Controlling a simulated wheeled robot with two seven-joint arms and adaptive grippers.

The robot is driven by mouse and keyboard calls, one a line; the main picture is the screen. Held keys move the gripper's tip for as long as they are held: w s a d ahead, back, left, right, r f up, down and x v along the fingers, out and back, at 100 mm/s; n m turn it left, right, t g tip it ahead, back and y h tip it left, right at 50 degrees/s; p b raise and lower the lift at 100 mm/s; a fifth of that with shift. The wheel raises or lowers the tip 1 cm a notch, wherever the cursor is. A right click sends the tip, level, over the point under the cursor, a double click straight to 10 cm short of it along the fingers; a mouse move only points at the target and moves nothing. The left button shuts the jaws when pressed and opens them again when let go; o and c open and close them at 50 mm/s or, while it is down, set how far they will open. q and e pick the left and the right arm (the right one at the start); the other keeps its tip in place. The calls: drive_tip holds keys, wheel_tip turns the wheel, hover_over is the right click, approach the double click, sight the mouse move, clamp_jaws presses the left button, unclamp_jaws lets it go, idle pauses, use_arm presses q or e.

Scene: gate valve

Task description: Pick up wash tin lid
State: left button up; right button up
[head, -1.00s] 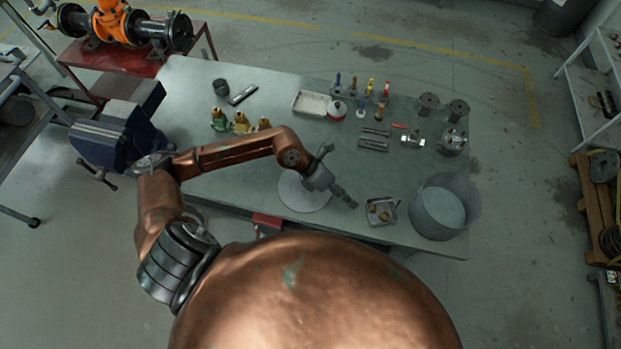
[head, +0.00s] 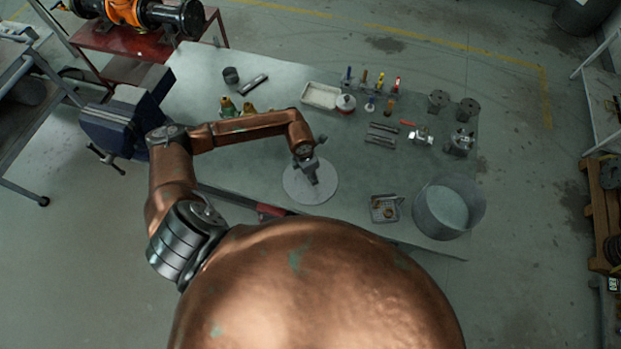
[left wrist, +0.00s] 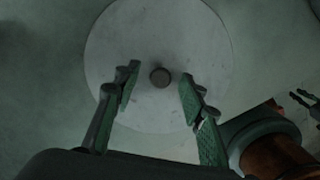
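The wash tin lid (head: 296,190) is a flat, round grey disc lying on the workbench near its front edge. In the left wrist view the lid (left wrist: 160,35) shows a small round dark knob (left wrist: 160,77) at its middle. My left gripper (head: 313,180) is above the lid in the head view, hiding part of it. In the left wrist view my left gripper (left wrist: 157,88) is open, with one finger on each side of the knob and apart from it. The open wash tin (head: 447,212) stands at the bench's right end.
A small tray with parts (head: 384,209) sits between lid and tin. Bottles, tools and metal parts line the back of the bench. A blue vise (head: 125,125) is at the left. Bare bench (head: 345,185) lies right of the lid.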

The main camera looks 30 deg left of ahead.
use_arm(q)
drive_tip(key=shift+f, duration=0.15)
drive_tip(key=shift+c, duration=0.6)
clamp_jaws()
